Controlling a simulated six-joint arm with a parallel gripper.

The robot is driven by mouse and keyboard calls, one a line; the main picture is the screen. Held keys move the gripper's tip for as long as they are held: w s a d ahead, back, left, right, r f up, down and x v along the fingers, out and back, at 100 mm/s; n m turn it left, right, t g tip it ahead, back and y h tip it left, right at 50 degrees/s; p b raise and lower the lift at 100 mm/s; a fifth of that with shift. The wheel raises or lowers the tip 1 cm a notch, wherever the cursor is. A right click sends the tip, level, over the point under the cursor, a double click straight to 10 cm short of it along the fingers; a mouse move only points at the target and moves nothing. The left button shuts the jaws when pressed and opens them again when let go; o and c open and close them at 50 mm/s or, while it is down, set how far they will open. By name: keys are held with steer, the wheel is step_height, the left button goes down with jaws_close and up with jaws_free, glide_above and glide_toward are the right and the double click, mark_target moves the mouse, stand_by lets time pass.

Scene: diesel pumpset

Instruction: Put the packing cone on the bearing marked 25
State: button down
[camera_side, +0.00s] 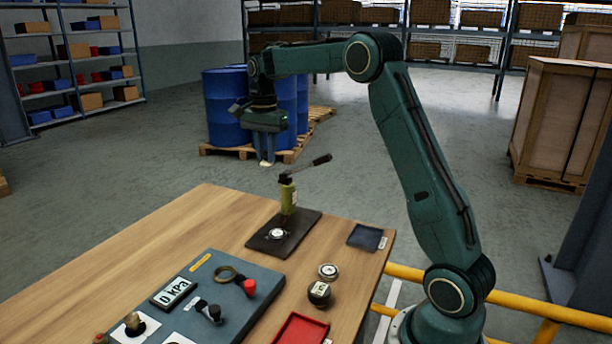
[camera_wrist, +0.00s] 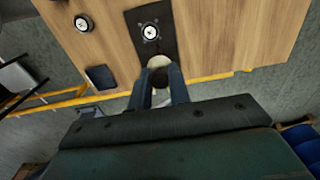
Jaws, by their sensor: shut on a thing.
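My gripper (camera_side: 265,157) is shut on a small cream-coloured piece, apparently the packing cone (camera_side: 265,163). It holds the piece in the air behind the far edge of the table. I cannot read a 25 on either.
An olive hand pump (camera_side: 288,195) with a raised lever stands on the dark plate (camera_side: 262,243). The table's left part is clear.

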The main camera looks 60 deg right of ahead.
mark_target(277, 233)
steer(key=shift+s+a+r, duration=0.1)
steer(key=shift+s+a, duration=0.05)
steer(key=shift+s, duration=0.5)
steer(key=shift+s+a+r, duration=0.1)
steer(key=shift+s, duration=0.55)
step_height(277, 233, down, 20)
steer(key=shift+f, duration=0.1)
steer(key=shift+f, duration=0.1)
stand_by(0.4)
steer(key=c, duration=1.3)
jaws_free()
step_height(277, 233, up, 12)
steer(key=shift+r, duration=0.2)
